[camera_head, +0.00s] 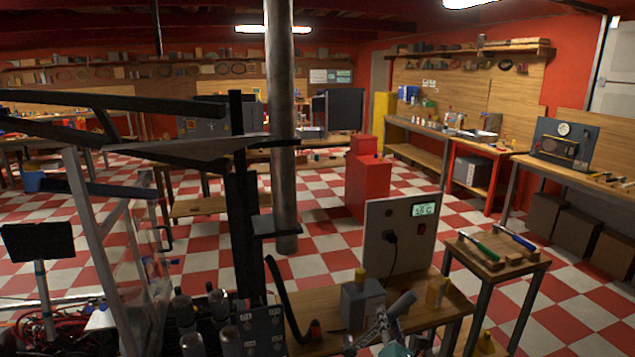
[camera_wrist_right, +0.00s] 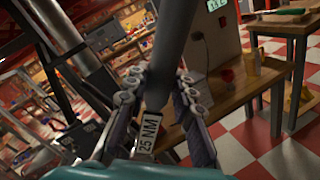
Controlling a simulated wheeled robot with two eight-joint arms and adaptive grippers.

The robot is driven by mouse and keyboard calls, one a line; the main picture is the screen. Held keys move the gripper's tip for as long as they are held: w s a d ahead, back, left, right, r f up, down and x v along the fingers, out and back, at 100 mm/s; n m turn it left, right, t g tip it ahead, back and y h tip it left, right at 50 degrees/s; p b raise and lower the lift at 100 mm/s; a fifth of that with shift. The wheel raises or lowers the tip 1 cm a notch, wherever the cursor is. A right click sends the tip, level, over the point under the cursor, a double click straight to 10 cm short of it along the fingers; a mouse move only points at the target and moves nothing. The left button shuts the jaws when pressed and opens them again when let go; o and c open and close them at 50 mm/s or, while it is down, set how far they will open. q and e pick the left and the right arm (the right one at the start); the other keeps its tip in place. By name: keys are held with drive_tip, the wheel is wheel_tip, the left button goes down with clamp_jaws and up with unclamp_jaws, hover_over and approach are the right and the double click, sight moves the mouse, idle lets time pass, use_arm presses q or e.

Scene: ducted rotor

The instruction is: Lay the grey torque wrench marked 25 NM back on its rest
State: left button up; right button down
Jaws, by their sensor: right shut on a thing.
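My right gripper (camera_head: 378,333) is low in the head view, in front of the wooden bench. It is shut on the grey torque wrench (camera_head: 402,304). In the right wrist view the grey wrench (camera_wrist_right: 172,50) stands up between the fingers (camera_wrist_right: 155,92), tilted, with a white "25 NM" tag (camera_wrist_right: 148,133) at the grip. A green-handled wrench (camera_head: 478,248) and a blue-handled wrench (camera_head: 516,239) lie on wooden rest blocks (camera_head: 493,265) on a small table at the right. The green handle also shows in the right wrist view (camera_wrist_right: 282,12). My left gripper is not in view.
The bench (camera_head: 440,308) carries a grey box (camera_head: 362,304), a yellow-brown block (camera_head: 436,293) and an upright panel (camera_head: 400,238) with a display and plug. The small table (camera_head: 530,270) stands to its right, across a gap. A metal post (camera_head: 280,120) and black frame stand left.

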idle(0.3)
drive_tip(key=s+a+r+p, duration=0.1)
drive_tip(key=s+r, duration=0.3)
drive_tip(key=s, duration=0.6)
drive_tip(key=shift+p, duration=0.7)
wheel_tip(320, 180, up, 6)
drive_tip(key=p, duration=0.5)
drive_tip(key=shift+w, duration=0.1)
